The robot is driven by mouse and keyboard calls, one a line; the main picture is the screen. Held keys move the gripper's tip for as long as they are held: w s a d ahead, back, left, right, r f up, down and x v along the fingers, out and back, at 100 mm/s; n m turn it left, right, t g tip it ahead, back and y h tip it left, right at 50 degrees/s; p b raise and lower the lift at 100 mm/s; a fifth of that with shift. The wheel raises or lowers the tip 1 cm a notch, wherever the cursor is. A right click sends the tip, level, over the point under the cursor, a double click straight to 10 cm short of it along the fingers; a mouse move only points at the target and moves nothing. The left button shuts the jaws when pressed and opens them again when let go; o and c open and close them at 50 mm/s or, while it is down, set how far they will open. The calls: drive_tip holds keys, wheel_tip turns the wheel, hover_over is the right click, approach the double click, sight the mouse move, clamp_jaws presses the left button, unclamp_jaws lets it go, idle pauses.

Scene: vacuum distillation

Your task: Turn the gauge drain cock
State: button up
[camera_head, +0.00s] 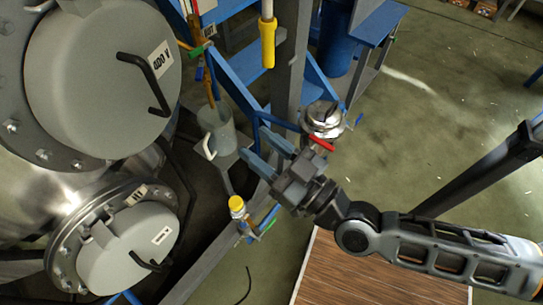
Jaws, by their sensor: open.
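My gripper (254,143) is open, its two fingers pointing up and left beside a grey upright post. Nothing shows between the fingers. Several small cocks are in view, and I cannot tell which one is the gauge drain cock. A red lever (322,143) sits just right of my gripper, below a round silver fitting (323,118). A small brass cock with a green handle (268,229) and a yellow cap (237,203) stands below and left of my gripper, apart from it. Another cock with a green handle (194,50) is at the upper left, above a clear jug (216,128).
A large steel vessel with two round grey hatches (100,75) fills the left side. A blue frame (237,90) and grey posts (289,70) stand close around my gripper. A yellow-sleeved pipe (268,42) hangs above. The green floor (430,110) at right is mostly open.

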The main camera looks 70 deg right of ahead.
drive_tip(key=shift+s+a+r+n+y, duration=0.1)
drive_tip(key=shift+s+a+n+y, duration=0.15)
drive_tip(key=shift+s+a+y, duration=0.25)
drive_tip(key=shift+s+a+r+n+y, duration=0.1)
drive_tip(key=shift+s+a+n+y, duration=0.15)
drive_tip(key=shift+s, duration=0.45)
drive_tip(key=shift+c, duration=0.3)
